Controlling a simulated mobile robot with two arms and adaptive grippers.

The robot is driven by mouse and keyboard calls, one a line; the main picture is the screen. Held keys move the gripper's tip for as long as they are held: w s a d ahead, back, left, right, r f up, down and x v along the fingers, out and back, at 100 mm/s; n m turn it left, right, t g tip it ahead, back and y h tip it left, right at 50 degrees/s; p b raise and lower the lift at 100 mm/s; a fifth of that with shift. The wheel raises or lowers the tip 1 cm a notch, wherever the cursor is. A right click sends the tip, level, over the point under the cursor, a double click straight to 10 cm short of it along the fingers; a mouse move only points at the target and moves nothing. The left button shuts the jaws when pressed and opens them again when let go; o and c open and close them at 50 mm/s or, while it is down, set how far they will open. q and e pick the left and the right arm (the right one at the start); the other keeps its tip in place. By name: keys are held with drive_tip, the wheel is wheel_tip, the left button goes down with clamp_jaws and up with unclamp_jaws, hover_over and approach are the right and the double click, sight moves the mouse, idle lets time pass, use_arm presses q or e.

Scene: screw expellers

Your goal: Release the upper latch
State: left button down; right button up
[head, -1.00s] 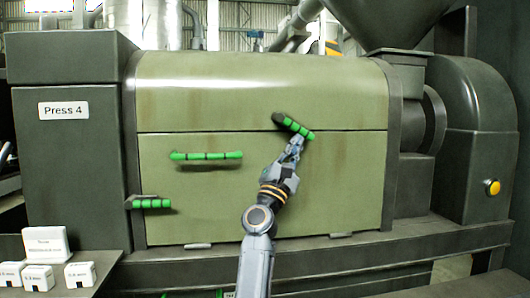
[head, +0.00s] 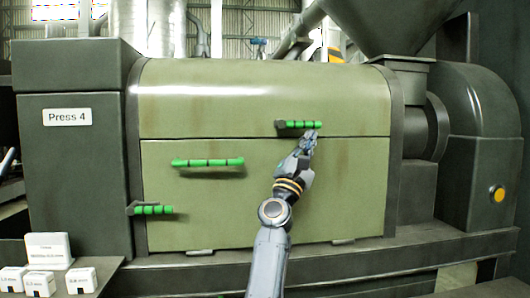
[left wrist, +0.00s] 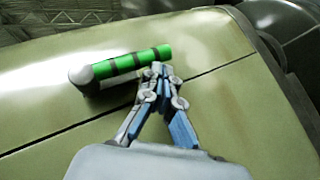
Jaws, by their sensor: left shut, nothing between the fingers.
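The fingertips also show in the left wrist view (left wrist: 158,70). My right gripper is not in view.
A longer green handle (head: 208,162) sits on the lower panel. Another green latch (head: 150,210) is at the cover's lower left edge. Small white boxes (head: 48,250) stand at the lower left. A yellow button (head: 498,194) is on the right housing.

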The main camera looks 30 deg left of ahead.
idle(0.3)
use_arm(q)
drive_tip(key=v, duration=1.2)
drive_tip(key=shift+f, duration=0.1)
